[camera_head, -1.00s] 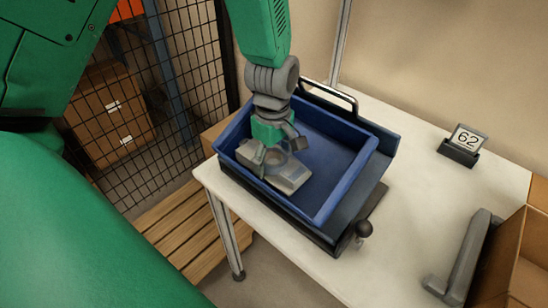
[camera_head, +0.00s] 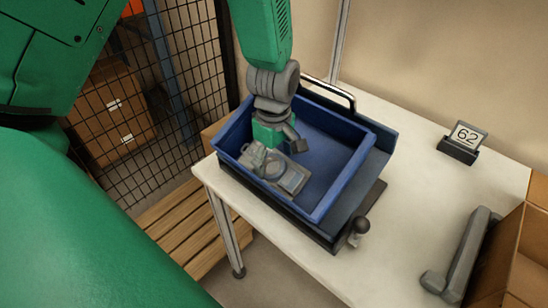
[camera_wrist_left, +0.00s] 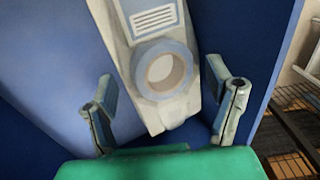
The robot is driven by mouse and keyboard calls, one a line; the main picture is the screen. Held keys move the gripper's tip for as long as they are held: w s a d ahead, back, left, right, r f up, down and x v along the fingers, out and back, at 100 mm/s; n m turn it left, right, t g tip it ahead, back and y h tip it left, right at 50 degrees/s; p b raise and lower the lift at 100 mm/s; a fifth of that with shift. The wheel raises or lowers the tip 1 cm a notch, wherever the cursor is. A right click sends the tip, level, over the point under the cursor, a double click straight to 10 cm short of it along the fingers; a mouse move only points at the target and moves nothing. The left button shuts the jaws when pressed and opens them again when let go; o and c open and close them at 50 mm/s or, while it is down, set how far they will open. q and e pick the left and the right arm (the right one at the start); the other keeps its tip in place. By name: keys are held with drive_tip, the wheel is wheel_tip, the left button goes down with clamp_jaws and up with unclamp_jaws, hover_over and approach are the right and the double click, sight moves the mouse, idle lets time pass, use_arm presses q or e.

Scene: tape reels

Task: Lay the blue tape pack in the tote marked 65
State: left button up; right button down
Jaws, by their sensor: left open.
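The tape pack (camera_head: 291,179) is a pale grey card with a blue-grey tape ring and a printed label. It lies in the blue tote (camera_head: 345,187), near its left front side. In the left wrist view the pack (camera_wrist_left: 152,22) shows between my fingers, with gaps on both sides. My left gripper (camera_head: 277,153) is open just above the pack, inside the tote; its fingers also show in the left wrist view (camera_wrist_left: 161,85). No number 65 can be read on the tote. My right gripper is out of view.
The tote sits on a dark tilted stand with a black knob (camera_head: 361,225) on a white table (camera_head: 420,170). A sign reading 62 (camera_head: 465,141) stands to the right. A grey object (camera_head: 462,255) and a cardboard box (camera_head: 522,255) are at right. A mesh fence (camera_head: 190,75) stands left.

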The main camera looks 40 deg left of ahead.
sight(274, 165)
use_arm(q)
drive_tip(key=shift+d+r, duration=0.1)
drive_tip(key=shift+d, duration=0.15)
drive_tip(key=shift+r, duration=0.35)
wheel_tip(274, 165, up, 12)
drive_tip(key=shift+r+p, duration=0.15)
drive_tip(key=shift+p, duration=0.15)
drive_tip(key=shift+a, duration=0.25)
drive_tip(key=shift+s, duration=0.1)
